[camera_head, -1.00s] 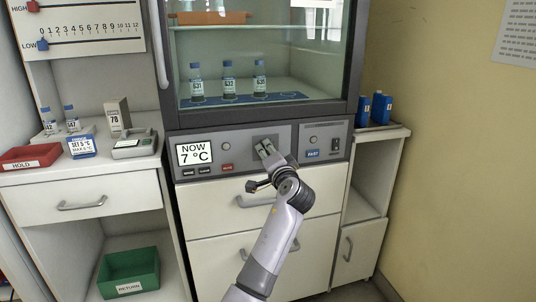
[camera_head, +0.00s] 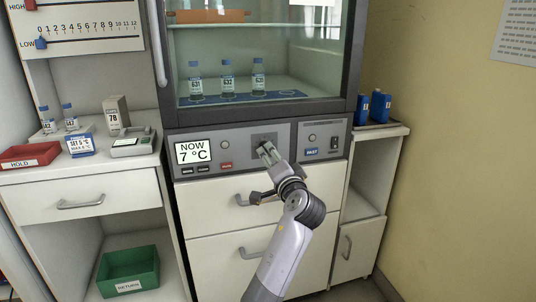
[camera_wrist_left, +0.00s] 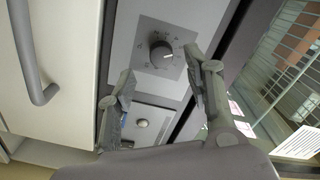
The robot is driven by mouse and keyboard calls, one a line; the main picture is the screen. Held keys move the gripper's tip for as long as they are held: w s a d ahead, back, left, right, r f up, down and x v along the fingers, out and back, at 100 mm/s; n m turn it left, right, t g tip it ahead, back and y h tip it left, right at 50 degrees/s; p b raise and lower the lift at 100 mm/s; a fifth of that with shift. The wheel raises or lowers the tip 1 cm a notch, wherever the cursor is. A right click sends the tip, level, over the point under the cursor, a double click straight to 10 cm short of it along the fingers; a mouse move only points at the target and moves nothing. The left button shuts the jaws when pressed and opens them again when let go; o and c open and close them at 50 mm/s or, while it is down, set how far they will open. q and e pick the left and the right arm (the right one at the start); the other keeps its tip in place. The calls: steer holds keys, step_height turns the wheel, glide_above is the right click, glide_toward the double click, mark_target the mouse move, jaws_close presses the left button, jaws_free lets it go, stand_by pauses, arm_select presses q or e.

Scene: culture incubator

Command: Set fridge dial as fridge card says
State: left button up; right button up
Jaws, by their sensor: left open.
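The fridge dial (camera_wrist_left: 160,53) is a dark round knob with a pale pointer mark on a scaled plate in the left wrist view. The fridge display (camera_head: 193,152) reads NOW 7 °C. The fridge card (camera_head: 80,146) is blue and white, stands on the left counter and seems to read SET 5 °C, MAX 6 °C. My left gripper (camera_head: 266,153) is in front of the control panel; its open, empty fingers (camera_wrist_left: 160,92) point toward the dial, apart from it. My right gripper is not in view.
Bottles (camera_head: 228,83) stand behind the glass above. Drawer handles (camera_head: 262,250) stick out below. A red tray (camera_head: 30,156) lies on the left counter.

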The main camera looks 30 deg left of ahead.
arm_select(q)
steer(key=v, duration=0.6)
steer(key=shift+s+d, duration=0.2)
